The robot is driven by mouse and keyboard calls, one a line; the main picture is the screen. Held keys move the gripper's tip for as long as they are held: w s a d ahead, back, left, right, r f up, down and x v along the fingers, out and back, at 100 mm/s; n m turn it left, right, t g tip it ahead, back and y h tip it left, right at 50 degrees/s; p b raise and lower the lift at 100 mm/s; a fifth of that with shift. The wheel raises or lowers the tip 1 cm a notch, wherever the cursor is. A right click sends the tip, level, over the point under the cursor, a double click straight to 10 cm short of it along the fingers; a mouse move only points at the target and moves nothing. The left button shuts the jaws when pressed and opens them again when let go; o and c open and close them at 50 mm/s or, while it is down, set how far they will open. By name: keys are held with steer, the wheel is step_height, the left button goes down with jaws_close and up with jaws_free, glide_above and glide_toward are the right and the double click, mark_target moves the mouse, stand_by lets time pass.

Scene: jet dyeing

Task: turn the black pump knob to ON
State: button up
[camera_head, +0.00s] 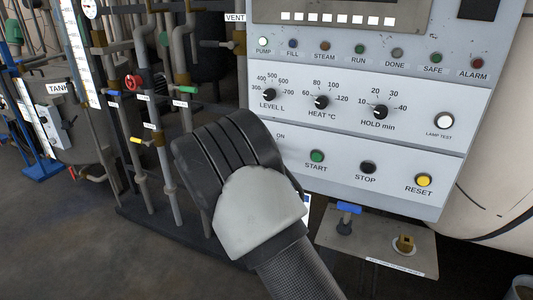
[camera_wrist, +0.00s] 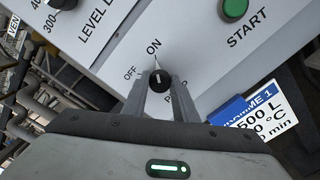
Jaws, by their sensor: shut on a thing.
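The black pump knob (camera_wrist: 160,79) is on the white panel (camera_wrist: 195,55) in the wrist view. My gripper (camera_wrist: 160,88) has one finger on each side of it and is shut on it. The knob's white pointer points up to the printed ON; OFF is to its left. The PUMP label below is partly covered by a finger. In the head view my gripper (camera_head: 235,155) hides the knob, and only the ON print shows above it. The PUMP lamp (camera_head: 263,41) looks pale and bright.
The green START (camera_head: 317,156), black STOP (camera_head: 368,167) and yellow RESET (camera_head: 424,180) buttons sit right of my gripper. The LEVEL (camera_head: 269,94), HEAT and HOLD dials are above. Pipes with a red valve wheel (camera_head: 133,82) stand at left. A blue-handled valve (camera_head: 348,208) is below the panel.

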steer(key=o, duration=1.1)
steer(key=shift+c, duration=0.2)
steer(key=p+v, duration=0.2)
steer(key=v, duration=1.5)
steer(key=shift+s, duration=0.25)
